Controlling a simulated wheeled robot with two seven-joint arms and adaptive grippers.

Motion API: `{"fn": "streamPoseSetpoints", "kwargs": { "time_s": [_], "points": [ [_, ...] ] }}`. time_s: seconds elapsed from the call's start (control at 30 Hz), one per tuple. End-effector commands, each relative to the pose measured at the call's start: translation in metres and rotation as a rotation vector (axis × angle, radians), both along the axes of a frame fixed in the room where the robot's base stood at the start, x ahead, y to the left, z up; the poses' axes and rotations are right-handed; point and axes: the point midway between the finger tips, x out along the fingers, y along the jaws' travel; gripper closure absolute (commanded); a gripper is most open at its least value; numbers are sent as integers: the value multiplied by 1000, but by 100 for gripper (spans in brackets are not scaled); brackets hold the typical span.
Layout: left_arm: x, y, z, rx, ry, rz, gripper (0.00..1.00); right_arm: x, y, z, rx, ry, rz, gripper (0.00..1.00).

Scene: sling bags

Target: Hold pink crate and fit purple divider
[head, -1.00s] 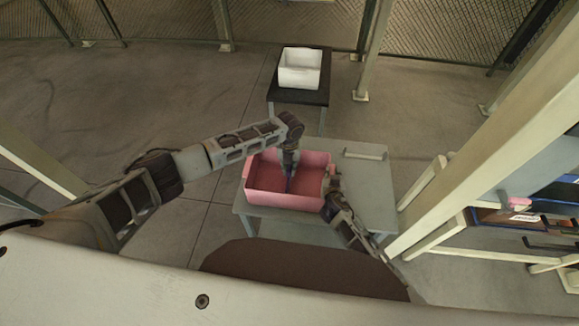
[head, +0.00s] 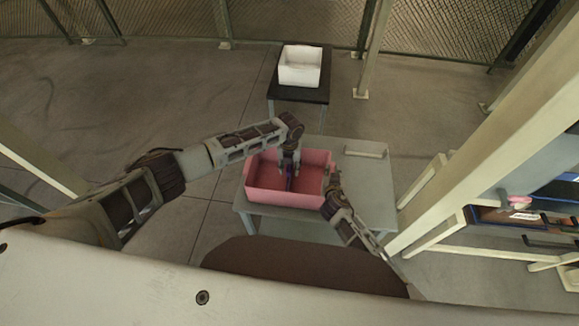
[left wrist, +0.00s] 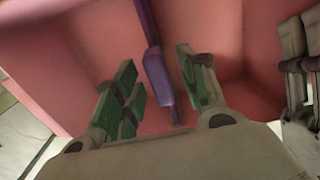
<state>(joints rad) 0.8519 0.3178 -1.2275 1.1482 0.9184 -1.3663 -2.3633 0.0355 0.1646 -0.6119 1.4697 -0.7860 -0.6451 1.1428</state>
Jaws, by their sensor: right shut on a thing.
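The pink crate (head: 262,195) stands upright on the grey table. The purple divider (head: 289,184) stands inside the crate near its middle; it also shows in the left wrist view (left wrist: 158,75) between the green finger pads, with a gap on each side. My left gripper (head: 289,165) is open over the crate and around the divider's upper part. My right gripper (head: 332,182) is shut on the right wall of the pink crate; part of it shows at the right edge of the left wrist view (left wrist: 298,65). The divider's lower edge is hard to make out.
The grey table (head: 375,190) has free room to the right of the crate, with a pale bar (head: 364,151) at its back. A white bin (head: 300,68) sits on a black stand behind. A shelf rack (head: 470,130) stands at the right.

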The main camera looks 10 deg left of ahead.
Motion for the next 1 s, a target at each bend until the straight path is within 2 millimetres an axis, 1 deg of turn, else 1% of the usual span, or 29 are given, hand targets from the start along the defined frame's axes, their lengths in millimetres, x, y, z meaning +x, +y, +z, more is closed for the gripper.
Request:
{"fn": "streamPoseSetpoints", "kwargs": {
  "time_s": [0.33,0.53,0.67,1.0],
  "points": [
    [0,0,2,0,0,0,57,0,0,0,-2,0,1,100],
    [0,0,12,0,0,0,57,0,0,0,-2,0,1,100],
    [0,0,25,0,0,0,57,0,0,0,-2,0,1,100],
    [1,0,75,0,-2,0,57,0,0,0,-2,0,1,100]
  ]
}}
